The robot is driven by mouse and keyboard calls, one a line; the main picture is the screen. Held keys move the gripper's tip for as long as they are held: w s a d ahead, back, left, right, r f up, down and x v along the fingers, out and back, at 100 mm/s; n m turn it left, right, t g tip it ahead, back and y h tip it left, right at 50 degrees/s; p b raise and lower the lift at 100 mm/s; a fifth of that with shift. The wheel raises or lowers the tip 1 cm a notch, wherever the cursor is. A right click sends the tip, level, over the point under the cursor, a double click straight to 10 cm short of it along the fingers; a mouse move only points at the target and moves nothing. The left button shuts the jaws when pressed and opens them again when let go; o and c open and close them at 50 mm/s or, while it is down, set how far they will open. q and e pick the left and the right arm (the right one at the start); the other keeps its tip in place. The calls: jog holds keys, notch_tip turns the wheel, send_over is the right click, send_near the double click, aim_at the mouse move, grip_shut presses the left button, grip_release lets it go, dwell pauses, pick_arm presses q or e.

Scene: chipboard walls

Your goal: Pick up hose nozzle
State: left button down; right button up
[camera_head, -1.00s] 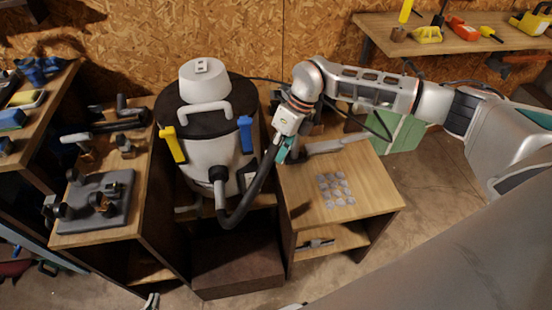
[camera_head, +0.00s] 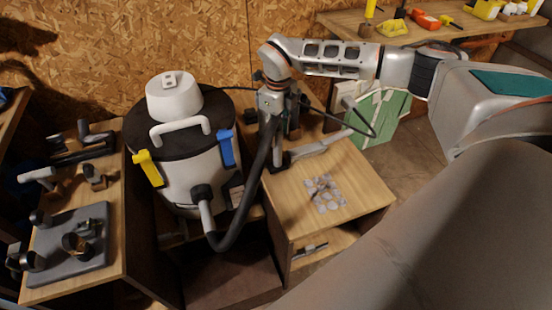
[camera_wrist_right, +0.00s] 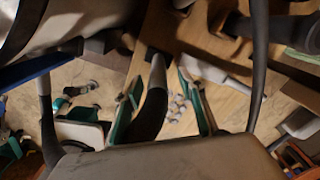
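The black vacuum hose (camera_head: 258,165) leaves the front of the vacuum cleaner (camera_head: 190,150), loops down, and rises to my right gripper (camera_head: 272,110) above the wooden cabinet. In the right wrist view, my right gripper (camera_wrist_right: 164,105) has its teal fingers apart. The dark hose (camera_wrist_right: 150,115) with a light grey end piece (camera_wrist_right: 158,72) lies between them, nearer the left finger. I cannot tell whether it touches. A light grey nozzle tube (camera_head: 315,147) lies on the cabinet top, right of and below the gripper. The gripper's fingertips are hard to make out in the head view. My left gripper is not in view.
The cabinet top (camera_head: 365,185) has a cluster of grey discs (camera_head: 326,195) near its front. A green box (camera_head: 378,118) stands behind it to the right. A bench with metal parts (camera_head: 70,245) is at the left. A shelf with yellow and orange tools (camera_head: 345,20) is at the back.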

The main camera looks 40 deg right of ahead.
aim_at(277, 146)
jog(key=shift+s+a+f, duration=0.1)
jog(key=shift+f, duration=0.65)
notch_tip(277, 146, down, 4)
jog(key=shift+a+r+b, duration=0.1)
jog(key=shift+r+b, duration=0.05)
jog(key=shift+b, duration=0.35)
jog(key=shift+f, duration=0.25)
jog(key=shift+r, duration=0.1)
jog(key=c, duration=0.4)
grip_shut()
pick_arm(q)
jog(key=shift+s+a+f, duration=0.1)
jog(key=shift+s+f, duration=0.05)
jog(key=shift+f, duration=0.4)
